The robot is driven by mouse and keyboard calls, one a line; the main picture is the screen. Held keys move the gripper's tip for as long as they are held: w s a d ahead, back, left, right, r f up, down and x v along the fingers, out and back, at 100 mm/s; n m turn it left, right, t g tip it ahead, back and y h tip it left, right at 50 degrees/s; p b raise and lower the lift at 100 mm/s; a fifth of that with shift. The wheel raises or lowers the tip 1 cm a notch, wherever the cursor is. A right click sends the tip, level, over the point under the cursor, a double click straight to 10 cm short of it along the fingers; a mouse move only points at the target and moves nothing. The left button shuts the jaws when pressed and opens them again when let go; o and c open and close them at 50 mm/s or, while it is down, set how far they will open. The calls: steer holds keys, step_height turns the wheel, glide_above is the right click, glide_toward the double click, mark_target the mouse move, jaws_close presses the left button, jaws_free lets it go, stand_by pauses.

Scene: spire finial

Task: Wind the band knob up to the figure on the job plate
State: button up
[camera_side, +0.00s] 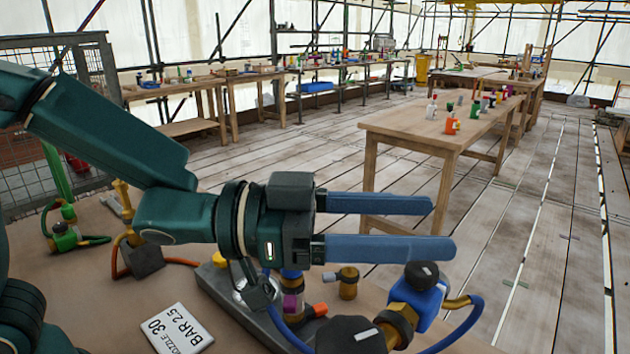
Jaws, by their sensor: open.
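The job plate (178,328) is a white card lying on the bench at lower left; it reads "BAR 2.5" and "NOZZLE 30". A large black knob (350,336) with a white mark shows at the bottom edge, partly cut off. A smaller black knob (421,273) tops a blue valve body (416,296) with a brass fitting. I cannot tell for sure which one is the band knob, and no scale figures are readable. My gripper (441,226) points right with its two blue fingers apart and empty. In the picture it is above both knobs, touching neither.
A grey base plate (236,308) carries a fitting with a purple band (292,303) and blue hoses. A small brass fitting (348,283) stands behind. Green and brass valves (65,236) with hoses sit at left. Wooden tables (400,128) with bottles stand beyond.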

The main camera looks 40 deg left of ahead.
mark_target(406, 268)
steer(key=shift+d, duration=0.1)
step_height(406, 268, down, 4)
steer(key=shift+w+f, duration=0.1)
steer(key=shift+f, duration=0.15)
steer(key=shift+d+f, duration=0.1)
steer(key=shift+x, duration=2.45)
steer(key=shift+c, duration=0.3)
jaws_close()
